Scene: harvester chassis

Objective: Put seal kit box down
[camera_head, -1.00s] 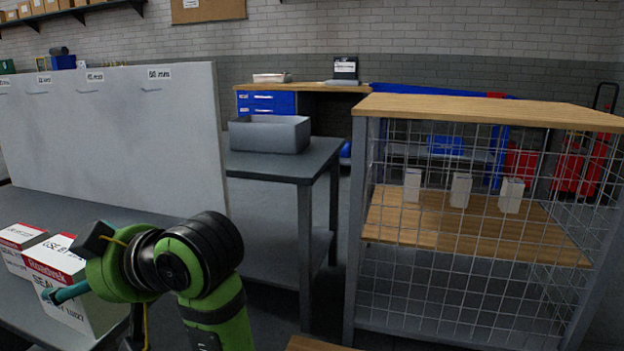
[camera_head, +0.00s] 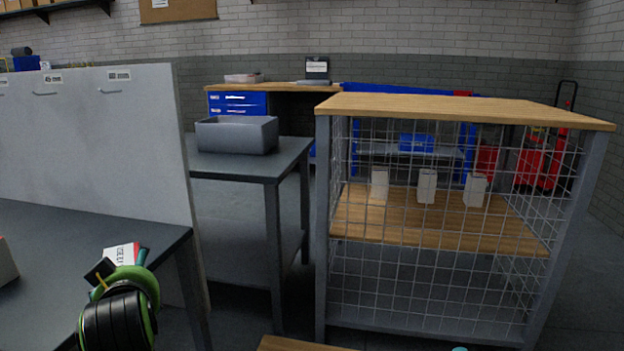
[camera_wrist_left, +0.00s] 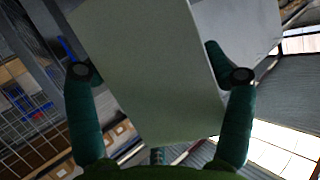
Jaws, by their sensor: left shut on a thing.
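The seal kit box (camera_head: 121,253), white with a red patch and dark print, shows in the head view near the right end of the left workbench, mostly hidden behind my left gripper (camera_head: 118,271). In the left wrist view it is a large pale box (camera_wrist_left: 150,65) between the two teal fingers of my left gripper (camera_wrist_left: 160,76), which is shut on it. I cannot tell whether the box touches the bench top. Only a small teal tip, probably of my right gripper (camera_head: 459,349), shows at the bottom edge of the head view.
The dark workbench (camera_head: 60,225) has a grey upright panel (camera_head: 100,150) behind it. Another box (camera_head: 5,263) is cut off at the left edge. A grey bin (camera_head: 237,135) stands on a side table (camera_head: 262,170). A wire-mesh cage (camera_head: 440,240) with wooden shelves and several small pale blocks stands right.

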